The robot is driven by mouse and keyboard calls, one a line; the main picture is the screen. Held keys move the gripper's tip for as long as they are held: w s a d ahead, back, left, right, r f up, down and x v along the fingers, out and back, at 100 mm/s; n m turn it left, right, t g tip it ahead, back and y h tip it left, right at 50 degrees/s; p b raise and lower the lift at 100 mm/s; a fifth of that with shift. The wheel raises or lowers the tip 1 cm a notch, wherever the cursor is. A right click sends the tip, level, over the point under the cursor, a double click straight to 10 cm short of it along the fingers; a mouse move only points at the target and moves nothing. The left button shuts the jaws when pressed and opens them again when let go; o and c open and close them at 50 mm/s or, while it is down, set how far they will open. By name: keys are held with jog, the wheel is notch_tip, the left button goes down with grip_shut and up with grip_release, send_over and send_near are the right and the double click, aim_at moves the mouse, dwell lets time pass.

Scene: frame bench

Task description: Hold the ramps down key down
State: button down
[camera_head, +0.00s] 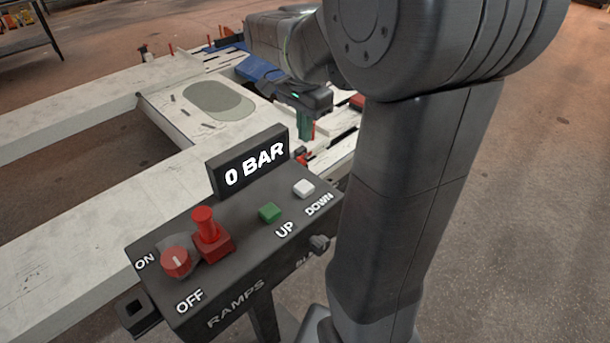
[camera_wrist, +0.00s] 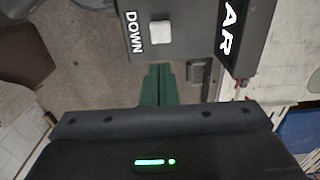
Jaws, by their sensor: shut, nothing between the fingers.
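The ramps down key is a white square button (camera_head: 304,188) marked DOWN at the right end of the dark control box (camera_head: 160,254). It also shows in the wrist view (camera_wrist: 160,32), raised on the box's top. My gripper (camera_head: 306,136) has green fingers and hangs beyond the box, apart from the key. In the wrist view my gripper's fingers (camera_wrist: 160,70) are shut together, empty, and lie below the key in the picture. A display (camera_head: 252,162) on the box reads 0 BAR.
A green UP key (camera_head: 269,212) sits left of the white key. A red knob (camera_head: 176,262) between ON and OFF and a red plunger-like control (camera_head: 208,232) stand further left. The white frame bench (camera_head: 70,240) extends behind the box, with a blue part (camera_head: 258,69).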

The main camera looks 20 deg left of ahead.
aim_at(305, 186)
jog(key=shift+f, duration=0.1)
notch_tip(305, 186, down, 14)
jog(key=shift+r+p, duration=0.1)
jog(key=shift+p, duration=0.6)
